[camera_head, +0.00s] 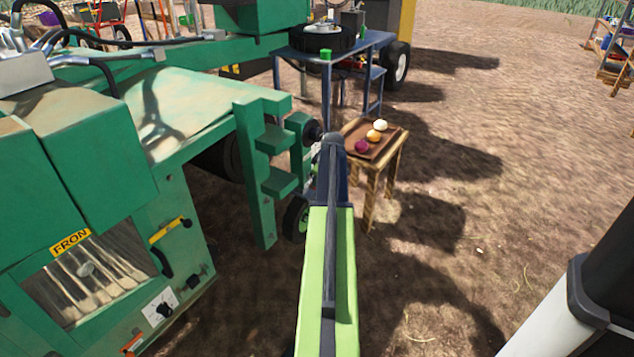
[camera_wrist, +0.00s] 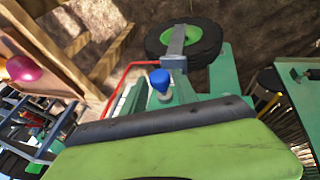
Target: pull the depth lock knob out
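A blue knob (camera_wrist: 160,80) on a pale collar stands on the green machine frame in the wrist view. I take it for the depth lock knob; I cannot make it out in the head view. Behind it is a black wheel with a green hub (camera_wrist: 177,36), which also shows partly behind my arm in the head view (camera_head: 293,220). My gripper (camera_wrist: 165,122) appears as a lime-green body with a dark edge, just below the knob in the picture. Its fingertips cannot be told apart, and I see no grip on the knob. In the head view my arm hides its fingers.
A red bent rod (camera_wrist: 122,75) runs left of the knob. The green machine (camera_head: 150,120) fills the left of the head view. A small wooden table (camera_head: 392,160) with onions stands right of my arm.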

